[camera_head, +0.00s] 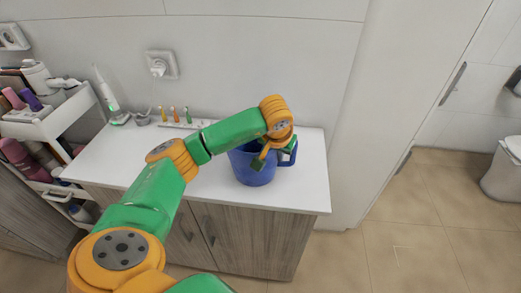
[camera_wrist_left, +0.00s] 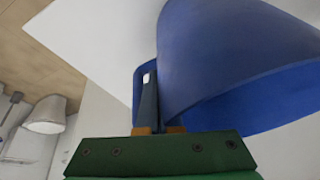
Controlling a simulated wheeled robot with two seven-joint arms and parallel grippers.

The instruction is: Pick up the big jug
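The big jug (camera_head: 254,172) is blue and stands upright near the right end of the white countertop, its handle on the right. My left gripper (camera_head: 273,154) is over the jug's handle side and hides part of its rim. In the left wrist view the jug (camera_wrist_left: 235,60) fills the upper right. Its handle (camera_wrist_left: 149,95) runs down between the orange finger parts of my left gripper (camera_wrist_left: 159,130), which look closed on it. My right gripper is in neither view.
The white countertop (camera_head: 115,155) is mostly bare left of the jug. Small colourful bottles (camera_head: 174,114) stand along the wall, with an electric toothbrush (camera_head: 107,92) at the left. A cart (camera_head: 55,122) with cosmetics stands further left. A tall white cabinet (camera_head: 400,80) is at the right.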

